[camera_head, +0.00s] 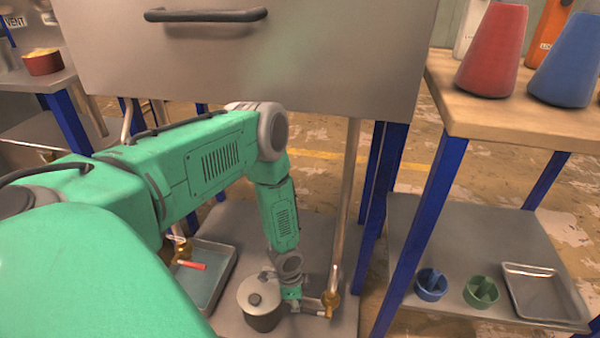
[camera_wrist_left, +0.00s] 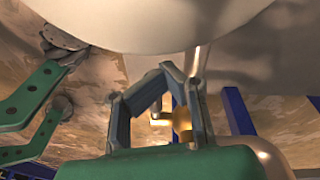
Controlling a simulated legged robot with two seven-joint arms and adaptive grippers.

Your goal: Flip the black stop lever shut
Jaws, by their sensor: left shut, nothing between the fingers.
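A brass valve (camera_head: 331,299) sits low on a vertical pipe, under the big metal cabinet. It also shows in the left wrist view (camera_wrist_left: 182,122), seen between the finger links. I cannot clearly make out a black stop lever; it is hidden or too small to tell. My left gripper (camera_head: 321,312) is down beside the valve, between it and the lidded pot. In the left wrist view its fingers (camera_wrist_left: 172,70) come together at the tips and hold nothing. Whether they touch the valve I cannot tell. My right gripper is in neither view.
A grey lidded pot (camera_head: 262,308) stands close left of my left gripper. A tray (camera_head: 226,268) with a red-handled item is further left. The cabinet (camera_head: 240,60) overhangs. A table leg (camera_head: 419,235) and a shelf with blue and green bowls are to the right.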

